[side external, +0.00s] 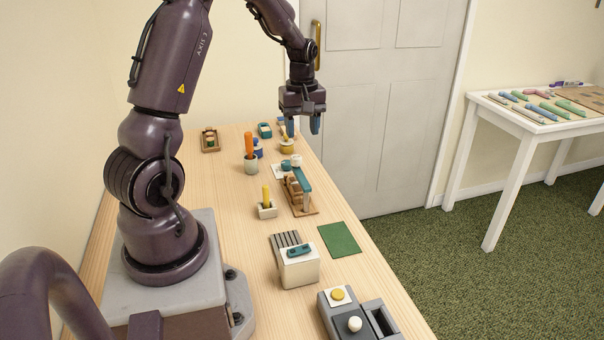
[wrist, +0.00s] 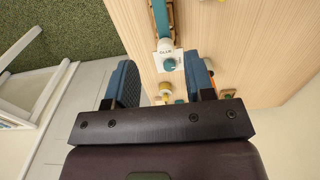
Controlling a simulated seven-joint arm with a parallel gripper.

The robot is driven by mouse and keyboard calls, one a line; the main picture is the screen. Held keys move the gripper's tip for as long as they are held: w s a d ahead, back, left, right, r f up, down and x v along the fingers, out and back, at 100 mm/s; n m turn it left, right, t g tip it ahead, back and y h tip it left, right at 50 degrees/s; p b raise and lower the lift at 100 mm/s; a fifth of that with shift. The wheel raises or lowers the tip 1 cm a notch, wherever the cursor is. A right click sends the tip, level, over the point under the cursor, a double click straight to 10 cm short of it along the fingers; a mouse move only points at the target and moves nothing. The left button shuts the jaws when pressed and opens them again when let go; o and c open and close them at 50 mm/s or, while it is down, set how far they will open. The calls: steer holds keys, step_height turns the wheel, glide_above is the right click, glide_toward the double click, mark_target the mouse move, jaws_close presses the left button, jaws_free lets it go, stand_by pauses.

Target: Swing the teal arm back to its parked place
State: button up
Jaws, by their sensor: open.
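The teal arm (side external: 304,181) is part of a small wooden device (side external: 303,206) on the table. It extends from a white round piece near a teal knob (side external: 286,165) toward the table's front. In the wrist view the teal arm (wrist: 160,18) enters from the top, and the teal knob (wrist: 169,64) sits on a white plate (wrist: 177,57) below it. My gripper (side external: 302,126) is open and empty, in the air above the far part of the table. In the wrist view its blue fingers (wrist: 164,78) stand apart, with the knob between them in the picture.
An orange-handled item (side external: 249,145) and a yellow-handled item in a pale block (side external: 267,208) stand left of the device. A white box (side external: 299,268), a green mat (side external: 339,238) and a grey button box (side external: 342,318) lie nearer. A door (side external: 385,100) is behind the table.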

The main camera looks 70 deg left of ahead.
mark_target(302, 177)
step_height(302, 177, down, 13)
steer(key=shift+r, duration=0.15)
stand_by(0.4)
jaws_close()
